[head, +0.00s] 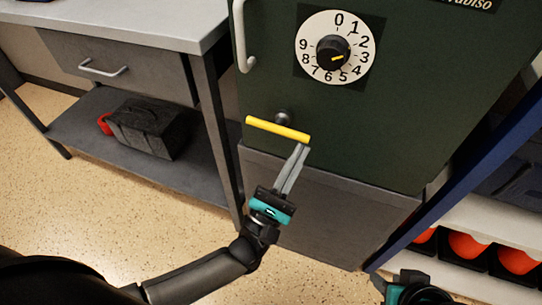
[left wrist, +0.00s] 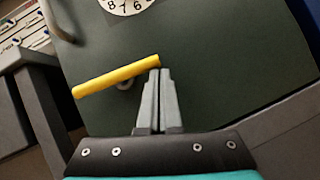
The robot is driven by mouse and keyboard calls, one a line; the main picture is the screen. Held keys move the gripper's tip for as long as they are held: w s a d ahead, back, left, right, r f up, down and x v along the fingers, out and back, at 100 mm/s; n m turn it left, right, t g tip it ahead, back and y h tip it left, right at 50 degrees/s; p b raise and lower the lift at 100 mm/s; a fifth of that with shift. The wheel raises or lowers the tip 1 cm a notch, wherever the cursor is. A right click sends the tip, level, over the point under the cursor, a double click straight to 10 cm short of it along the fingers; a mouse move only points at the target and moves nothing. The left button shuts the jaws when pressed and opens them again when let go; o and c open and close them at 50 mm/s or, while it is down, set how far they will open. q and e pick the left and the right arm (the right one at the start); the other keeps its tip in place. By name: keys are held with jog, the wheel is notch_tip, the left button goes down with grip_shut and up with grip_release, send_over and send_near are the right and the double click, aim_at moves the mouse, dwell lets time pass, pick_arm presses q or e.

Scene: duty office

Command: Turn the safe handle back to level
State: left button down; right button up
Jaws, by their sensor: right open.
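The yellow safe handle (head: 278,129) sits on a dark hub on the front of the green safe (head: 400,120), below the dial. In the head view it slopes down to the right, nearly parallel to the safe's lower edge. It also shows in the left wrist view (left wrist: 112,77). My left gripper (head: 301,150) has its fingers together, tips just below the handle's right end. In the left wrist view its fingertips (left wrist: 158,72) are at or very near that end; I cannot tell whether they touch. My right gripper (head: 408,285) is open at the bottom right, partly cut off.
A numbered dial (head: 336,48) is above the handle, and a grey pull (head: 242,38) is at the safe's left edge. A grey desk (head: 150,22) with a black case (head: 150,125) on its lower shelf stands left.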

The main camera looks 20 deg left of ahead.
pick_arm(q)
jog(key=shift+d+r, duration=0.15)
jog(key=shift+r, duration=0.15)
pick_arm(e)
jog(key=shift+a, duration=0.1)
dwell(0.4)
jog(key=shift+w, duration=0.1)
